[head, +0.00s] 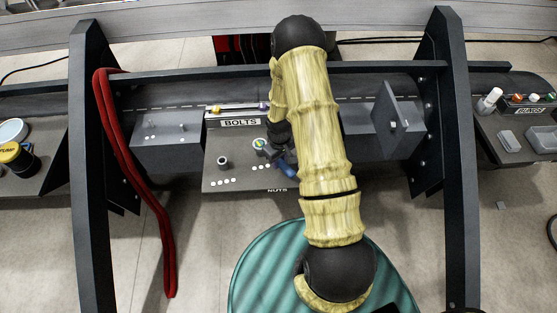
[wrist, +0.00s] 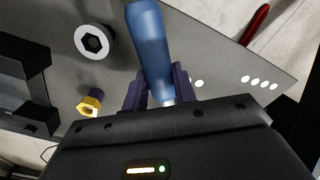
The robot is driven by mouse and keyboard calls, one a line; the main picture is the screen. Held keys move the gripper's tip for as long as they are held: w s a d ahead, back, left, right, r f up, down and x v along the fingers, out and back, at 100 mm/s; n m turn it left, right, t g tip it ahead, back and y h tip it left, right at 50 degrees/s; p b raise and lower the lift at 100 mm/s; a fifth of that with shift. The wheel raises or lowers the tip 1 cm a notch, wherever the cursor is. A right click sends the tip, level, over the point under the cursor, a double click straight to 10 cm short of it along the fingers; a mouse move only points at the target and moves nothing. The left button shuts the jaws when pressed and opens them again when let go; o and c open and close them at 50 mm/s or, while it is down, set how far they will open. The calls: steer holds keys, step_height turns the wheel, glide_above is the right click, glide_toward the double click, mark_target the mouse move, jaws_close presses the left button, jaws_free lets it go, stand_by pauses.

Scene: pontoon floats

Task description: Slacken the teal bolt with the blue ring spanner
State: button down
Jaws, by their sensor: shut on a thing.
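My gripper (wrist: 159,78) is shut on the blue ring spanner (wrist: 149,38), its dark fingers on either side of the blue shaft. In the head view, a short piece of the blue spanner (head: 288,169) shows beside my arm, over the grey board. A small fitting (head: 259,144) with green and pale parts stands on the board just left of my gripper, too small to tell.
Dark uprights (head: 90,150) flank the board. A red hose (head: 140,190) hangs at left.

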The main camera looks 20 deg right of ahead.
steer(key=shift+d, duration=0.2)
steer(key=shift+w+d+n, duration=0.15)
steer(key=shift+d+n, duration=0.15)
steer(key=shift+n, duration=0.1)
steer(key=shift+w+d, duration=0.1)
stand_by(0.5)
steer(key=shift+w+d+n, duration=0.15)
steer(key=shift+d+n, duration=0.15)
steer(key=shift+n, duration=0.1)
steer(key=shift+w+d+n+p, duration=0.15)
steer(key=shift+d+n+p, duration=0.15)
steer(key=shift+n, duration=0.1)
steer(key=shift+w+d+n, duration=0.15)
steer(key=shift+d+n, duration=0.1)
steer(key=shift+n, duration=0.05)
steer(key=shift+w+d+n, duration=0.2)
steer(key=shift+n, duration=0.1)
stand_by(0.5)
steer(key=shift+a, duration=0.1)
steer(key=shift+s+a+m, duration=0.35)
steer(key=shift+a+m, duration=0.05)
steer(key=shift+m, duration=0.2)
